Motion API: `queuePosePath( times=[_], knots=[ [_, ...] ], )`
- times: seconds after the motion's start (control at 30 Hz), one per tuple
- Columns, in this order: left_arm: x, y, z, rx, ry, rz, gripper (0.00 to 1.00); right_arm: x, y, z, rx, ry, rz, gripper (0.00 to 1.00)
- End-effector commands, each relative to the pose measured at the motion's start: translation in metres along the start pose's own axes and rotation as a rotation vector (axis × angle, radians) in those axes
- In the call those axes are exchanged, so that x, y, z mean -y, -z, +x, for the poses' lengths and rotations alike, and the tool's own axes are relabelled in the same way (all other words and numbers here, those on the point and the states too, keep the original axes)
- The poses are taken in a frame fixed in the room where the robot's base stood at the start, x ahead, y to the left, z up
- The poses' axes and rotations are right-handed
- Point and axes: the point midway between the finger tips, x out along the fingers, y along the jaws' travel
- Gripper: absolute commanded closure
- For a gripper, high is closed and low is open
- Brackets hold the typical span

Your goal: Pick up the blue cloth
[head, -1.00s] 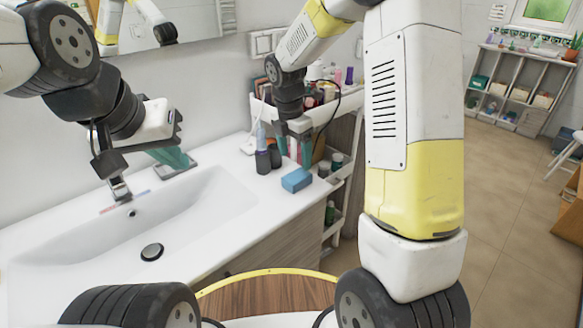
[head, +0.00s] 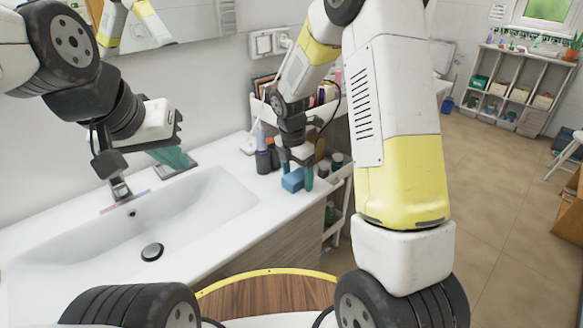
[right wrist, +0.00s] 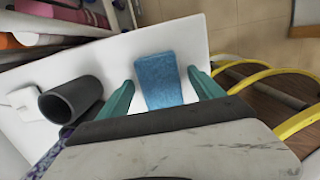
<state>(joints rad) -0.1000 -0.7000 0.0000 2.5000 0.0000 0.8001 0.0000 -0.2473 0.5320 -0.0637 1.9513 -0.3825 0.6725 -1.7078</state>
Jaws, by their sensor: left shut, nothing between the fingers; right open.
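The blue cloth (head: 292,181) is a small folded block on the white counter, right of the sink. In the right wrist view the cloth (right wrist: 158,85) shows between the two teal fingers. My right gripper (head: 296,172) is open, with one finger on either side of the cloth. The right wrist view also shows the open gripper (right wrist: 161,77), with a gap between each finger and the cloth. I cannot tell how high the fingertips are above the counter. My left gripper (head: 172,158) is shut and empty above the back of the sink.
Dark bottles (head: 264,158) stand just left of the cloth; a dark cylinder (right wrist: 72,100) shows in the right wrist view. A white cart (head: 335,178) with cosmetics stands behind and right of the counter. The sink (head: 190,215) lies to the left.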

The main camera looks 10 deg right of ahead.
Motion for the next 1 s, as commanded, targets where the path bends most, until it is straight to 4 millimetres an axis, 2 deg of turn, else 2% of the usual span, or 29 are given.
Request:
queuePosePath(
  times=[0.3, 0.63, 1.0],
  knots=[
    [0.0, 0.0, 0.0, 0.0, 0.0, 0.0, 1.0, 0.0001, 0.0004, 0.0031, 0.0, 0.0, 0.001, 0.24],
    [0.0, 0.0, 0.0, 0.0, 0.0, 0.0, 1.0, 0.0, 0.0004, 0.0028, 0.0, 0.0, 0.001, 0.88],
    [0.0, 0.0, 0.0, 0.0, 0.0, 0.0, 1.0, -0.0004, -0.0005, -0.0027, 0.001, -0.002, 0.0, 0.89]
  ],
)
